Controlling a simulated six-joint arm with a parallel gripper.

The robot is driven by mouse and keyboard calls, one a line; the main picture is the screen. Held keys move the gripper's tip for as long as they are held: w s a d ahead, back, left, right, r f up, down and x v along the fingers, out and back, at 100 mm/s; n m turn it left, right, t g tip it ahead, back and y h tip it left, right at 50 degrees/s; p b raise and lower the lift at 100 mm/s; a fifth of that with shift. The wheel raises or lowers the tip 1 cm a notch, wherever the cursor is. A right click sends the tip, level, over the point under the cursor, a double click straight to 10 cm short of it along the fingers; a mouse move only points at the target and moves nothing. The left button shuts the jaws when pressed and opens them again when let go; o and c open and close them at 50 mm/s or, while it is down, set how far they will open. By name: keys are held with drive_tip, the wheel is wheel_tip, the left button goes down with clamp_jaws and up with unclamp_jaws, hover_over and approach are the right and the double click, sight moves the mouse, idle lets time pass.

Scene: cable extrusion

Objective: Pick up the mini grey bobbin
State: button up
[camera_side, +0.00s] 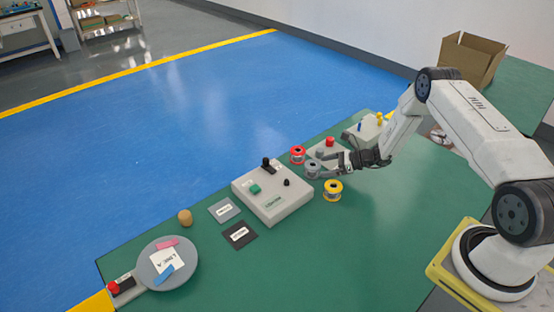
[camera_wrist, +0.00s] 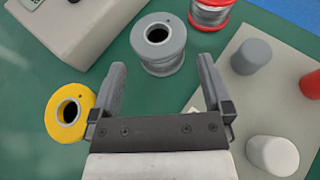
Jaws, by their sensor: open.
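The mini grey bobbin (camera_wrist: 160,47) stands upright on the green table, its round hole facing up, in the wrist view. In the side view the grey bobbin (camera_side: 312,168) is between the red and yellow bobbins, at the tips of my gripper. My gripper (camera_wrist: 160,75) is open and empty, its two fingers pointing toward the grey bobbin with one to each side of its near edge. In the side view my gripper (camera_side: 328,168) is low over the table beside the bobbin. I cannot tell whether a finger touches it.
A yellow bobbin (camera_wrist: 68,113) stands close to the left finger. A red bobbin (camera_wrist: 210,12) stands behind the grey one. A grey plate with pegs (camera_wrist: 228,92) lies to the right. A control box (camera_side: 272,192) stands to the left. Table front (camera_side: 370,250) is clear.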

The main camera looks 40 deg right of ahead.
sight(306, 163)
drive_tip(key=shift+r+x, duration=0.2)
drive_tip(key=shift+x, duration=2.4)
drive_tip(key=c, duration=1.1)
drive_tip(key=shift+r, duration=0.25)
drive_tip(key=shift+c, duration=0.2)
drive_tip(key=shift+r, duration=0.9)
drive_tip(key=s+a+r, duration=0.3)
drive_tip(key=s+r, duration=0.7)
drive_tip(key=s, duration=0.3)
drive_tip(key=shift+s+r, duration=0.3)
drive_tip(key=shift+r, duration=0.05)
